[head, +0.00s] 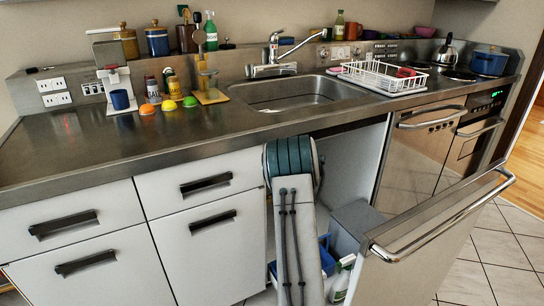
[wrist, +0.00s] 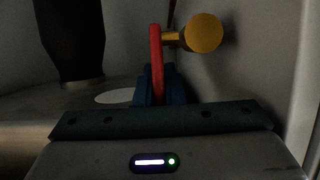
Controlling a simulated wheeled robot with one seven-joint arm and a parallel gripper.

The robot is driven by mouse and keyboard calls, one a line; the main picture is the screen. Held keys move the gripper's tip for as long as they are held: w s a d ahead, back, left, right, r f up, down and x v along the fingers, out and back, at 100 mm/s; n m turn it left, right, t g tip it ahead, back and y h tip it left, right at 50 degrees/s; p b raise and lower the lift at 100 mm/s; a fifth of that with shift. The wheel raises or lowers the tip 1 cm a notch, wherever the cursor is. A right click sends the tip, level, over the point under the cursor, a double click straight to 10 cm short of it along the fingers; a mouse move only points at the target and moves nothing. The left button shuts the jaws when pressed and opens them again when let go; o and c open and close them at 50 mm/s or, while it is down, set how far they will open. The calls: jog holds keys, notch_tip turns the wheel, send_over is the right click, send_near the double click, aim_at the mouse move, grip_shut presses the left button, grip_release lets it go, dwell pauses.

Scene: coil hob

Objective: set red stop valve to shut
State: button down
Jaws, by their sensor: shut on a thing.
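The red stop valve shows in the wrist view as an upright red lever (wrist: 156,50) seen nearly edge-on. A brass-coloured round valve body (wrist: 203,33) sits to its right, joined by a short stem. My gripper (wrist: 158,88) has its dark blue fingers closed on the lower part of the lever. The fingers hide the lever's lower end. In the head view my arm reaches into the open cabinet under the sink, and my gripper and the valve are hidden there.
A dark cylinder (wrist: 68,40) stands left of the valve, and a pale cabinet wall (wrist: 300,70) is close on the right. In the head view the open cabinet door (head: 430,245), a grey bin (head: 355,222) and a spray bottle (head: 342,279) are right of my arm.

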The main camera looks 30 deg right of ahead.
jog(key=shift+w+r+g+p, duration=0.15)
jog(key=shift+g+p, duration=0.45)
jog(key=shift+p, duration=2.25)
jog(key=shift+w+r+g+p, duration=0.15)
jog(key=shift+g+p, duration=0.45)
jog(key=shift+p, duration=2.2)
jog(key=f+g+p, duration=0.1)
jog(key=p, duration=0.3)
jog(key=shift+w+p, duration=0.2)
jog(key=shift+p, duration=0.1)
jog(key=c, duration=1.5)
grip_release()
jog(key=shift+s+r, duration=0.3)
jog(key=shift+v, duration=1.1)
jog(key=s, duration=0.4)
jog(key=s+b, duration=0.1)
jog(key=s, duration=0.7)
jog(key=shift+a, duration=0.3)
